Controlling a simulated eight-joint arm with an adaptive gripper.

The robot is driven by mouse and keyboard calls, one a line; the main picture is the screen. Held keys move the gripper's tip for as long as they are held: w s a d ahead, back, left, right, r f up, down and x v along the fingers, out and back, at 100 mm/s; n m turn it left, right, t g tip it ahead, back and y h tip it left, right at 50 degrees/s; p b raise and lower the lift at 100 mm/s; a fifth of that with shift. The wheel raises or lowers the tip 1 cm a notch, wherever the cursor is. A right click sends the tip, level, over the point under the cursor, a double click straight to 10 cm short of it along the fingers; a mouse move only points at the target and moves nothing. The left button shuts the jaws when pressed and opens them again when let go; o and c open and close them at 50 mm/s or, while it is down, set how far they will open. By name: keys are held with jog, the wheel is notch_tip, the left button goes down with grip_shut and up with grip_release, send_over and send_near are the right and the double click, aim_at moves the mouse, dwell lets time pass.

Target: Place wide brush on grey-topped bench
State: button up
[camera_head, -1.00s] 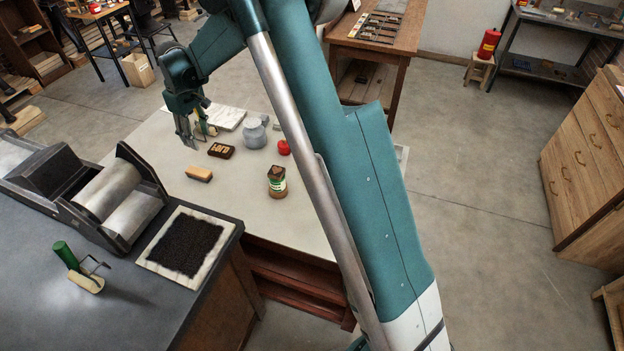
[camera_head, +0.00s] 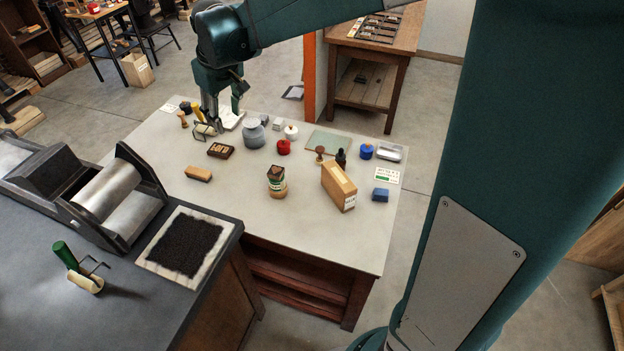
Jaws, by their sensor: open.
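A tan, brush-like block (camera_head: 198,174) lies on the pale table's left part; it may be the wide brush, but its bristles are too small to make out. My gripper (camera_head: 224,116) points down over the table's back left, fingers apart, with nothing visible between them. It is behind the tan block and apart from it. A yellow-handled roller (camera_head: 205,129) is close beside the left fingertip; I cannot tell whether they touch. The pale grey-topped table (camera_head: 320,235) stands in the middle. A dark grey-topped bench (camera_head: 130,315) is in front at left.
A dark letter block (camera_head: 221,150), grey pot (camera_head: 254,134), red pot (camera_head: 284,147), labelled jar (camera_head: 277,184) and cardboard box (camera_head: 339,186) stand on the pale table. A roller press (camera_head: 105,195), inked slab (camera_head: 187,246) and green-handled roller (camera_head: 83,276) occupy the dark bench. The pale table's front is clear.

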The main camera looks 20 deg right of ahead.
jog(key=s+d+r+m+t, duration=0.1)
jog(key=s+d+r, duration=0.15)
jog(key=s, duration=0.55)
jog(key=s+d+r+m+t, duration=0.15)
jog(key=s+d, duration=0.25)
jog(key=s, duration=0.4)
jog(key=s+d+f+m+t, duration=0.1)
jog(key=s+d+f, duration=0.1)
jog(key=s, duration=0.6)
jog(key=s+d+f+m, duration=0.1)
jog(key=s+d+f, duration=0.1)
jog(key=s, duration=0.7)
jog(key=shift+s+d+m+t, duration=0.2)
jog(key=shift+d+m+t, duration=0.15)
jog(key=shift+d, duration=0.3)
notch_tip(320, 180, down, 4)
jog(key=b, duration=0.4)
